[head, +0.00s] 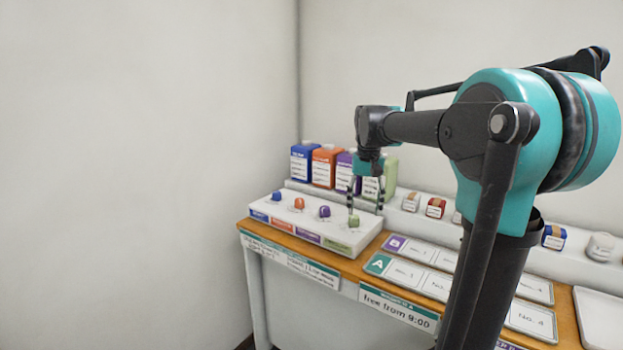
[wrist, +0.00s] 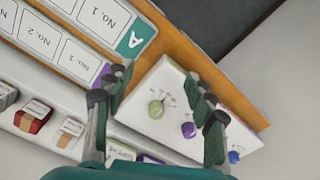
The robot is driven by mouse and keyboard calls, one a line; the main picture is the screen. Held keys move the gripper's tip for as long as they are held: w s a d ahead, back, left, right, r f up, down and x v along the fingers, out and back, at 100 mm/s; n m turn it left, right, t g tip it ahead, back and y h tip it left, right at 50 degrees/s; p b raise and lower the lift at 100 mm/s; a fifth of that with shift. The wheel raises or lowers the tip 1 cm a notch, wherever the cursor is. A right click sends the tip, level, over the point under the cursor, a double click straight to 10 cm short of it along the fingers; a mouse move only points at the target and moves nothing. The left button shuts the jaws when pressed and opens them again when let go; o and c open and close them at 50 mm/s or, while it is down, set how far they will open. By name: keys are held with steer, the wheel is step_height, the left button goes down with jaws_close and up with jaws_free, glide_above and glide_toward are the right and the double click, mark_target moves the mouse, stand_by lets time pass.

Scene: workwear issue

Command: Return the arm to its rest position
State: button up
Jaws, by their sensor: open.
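My gripper (head: 366,196) is open, pointing down above the right end of a white dispenser block (head: 352,240) on the counter. The block carries blue, orange, purple and green knobs in a row. In the head view the fingers are around or just above the green knob (head: 354,221). In the wrist view the two fingers (wrist: 163,100) are spread, with the green knob (wrist: 156,109) and purple knob (wrist: 188,130) showing between them. Nothing is seen held. My arm reaches in from the right, well out over the counter.
Blue, orange, purple and green containers stand behind the block; the orange one (head: 325,166) is clear to see. Small boxes (head: 435,208) sit on a rear ledge. Numbered cards (head: 408,275) and a white tray (head: 600,318) lie to the right. Walls close the left and back.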

steer(key=s+d+f+t, duration=0.2)
steer(key=s+f, duration=0.8)
steer(key=f, duration=0.2)
steer(key=s+d+f+n+t, duration=0.1)
steer(key=s+d+f+t, duration=0.1)
steer(key=s+f, duration=0.9)
steer(key=shift+f+n, duration=0.3)
steer(key=shift+f, duration=0.4)
steer(key=shift+s, duration=0.1)
